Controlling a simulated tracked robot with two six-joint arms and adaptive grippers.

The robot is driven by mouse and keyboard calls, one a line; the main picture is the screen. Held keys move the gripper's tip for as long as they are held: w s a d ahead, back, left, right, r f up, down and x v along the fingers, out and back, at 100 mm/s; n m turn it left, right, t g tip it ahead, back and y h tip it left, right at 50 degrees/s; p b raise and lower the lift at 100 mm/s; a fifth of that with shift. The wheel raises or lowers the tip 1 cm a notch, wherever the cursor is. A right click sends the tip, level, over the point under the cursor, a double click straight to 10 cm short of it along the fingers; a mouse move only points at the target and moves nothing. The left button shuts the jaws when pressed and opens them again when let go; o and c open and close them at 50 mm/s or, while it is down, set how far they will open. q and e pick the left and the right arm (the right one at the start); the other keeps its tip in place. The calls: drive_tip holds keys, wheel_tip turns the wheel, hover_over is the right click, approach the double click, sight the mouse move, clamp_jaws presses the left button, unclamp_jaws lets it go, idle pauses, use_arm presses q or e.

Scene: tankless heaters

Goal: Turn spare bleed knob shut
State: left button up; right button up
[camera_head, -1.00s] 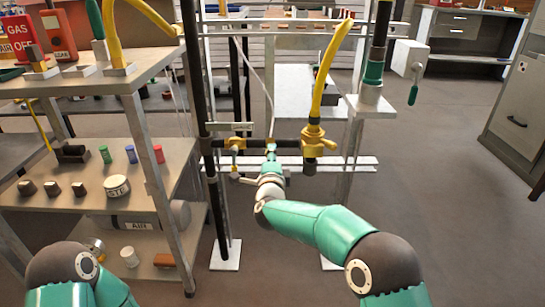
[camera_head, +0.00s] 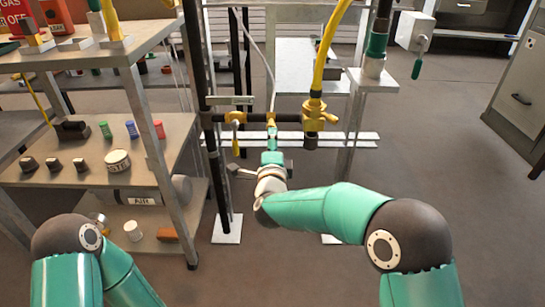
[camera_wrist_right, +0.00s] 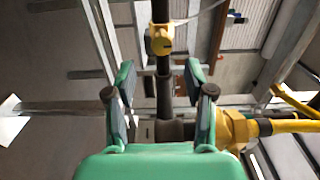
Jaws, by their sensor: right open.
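A dark horizontal pipe (camera_head: 285,118) carries a small yellow fitting with a lever-like handle (camera_head: 236,120) at its left and a larger yellow fitting (camera_head: 314,117) with a yellow hose at its right. I cannot tell which part is the spare bleed knob. My right gripper (camera_head: 271,134) is just below and in front of the pipe, between the fittings. In the right wrist view its fingers (camera_wrist_right: 160,78) are open and empty, with dark pipe behind the gap. The small yellow fitting (camera_wrist_right: 161,39) lies beyond the fingertips; the larger one (camera_wrist_right: 233,130) is beside the right finger. My left gripper is out of view.
A shelf unit (camera_head: 150,120) with several small items and a can (camera_head: 117,161) stands at the left. A dark upright post (camera_head: 197,90) is left of the fittings. A grey cabinet (camera_head: 518,95) stands at the right. Open floor (camera_head: 430,160) lies before it.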

drive_tip(key=shift+s, duration=2.8)
drive_tip(key=shift+f, duration=0.1)
drive_tip(key=s+d+f+n+g+y+p, duration=0.1)
drive_tip(key=s+d+f+n+g, duration=0.2)
drive_tip(key=f, duration=0.4)
drive_tip(key=s+d+f+n+g+p, duration=0.2)
drive_tip(key=s+f+n, duration=0.1)
drive_tip(key=f, duration=0.4)
drive_tip(key=s+d+f+n+g+y+p, duration=0.1)
drive_tip(key=s+d+f+n+g, duration=0.2)
drive_tip(key=f, duration=0.4)
drive_tip(key=s+d+f+n+g+y+p, duration=0.1)
drive_tip(key=s+d+f+n+g, duration=0.15)
drive_tip(key=s, duration=0.55)
drive_tip(key=s+d+f+n+g+p, duration=0.1)
drive_tip(key=s+f+n+g, duration=0.2)
drive_tip(key=s, duration=0.5)
drive_tip(key=s+d+f+n+g+y+p, duration=0.1)
drive_tip(key=s+f+g+p, duration=0.2)
drive_tip(key=s, duration=0.6)
wheel_tip(320, 180, up, 36)
drive_tip(key=s+p, duration=0.1)
drive_tip(key=p, duration=3.5)
drive_tip(key=shift+r+n+g, duration=0.25)
drive_tip(key=shift+n+g, duration=0.1)
drive_tip(key=shift+g, duration=0.1)
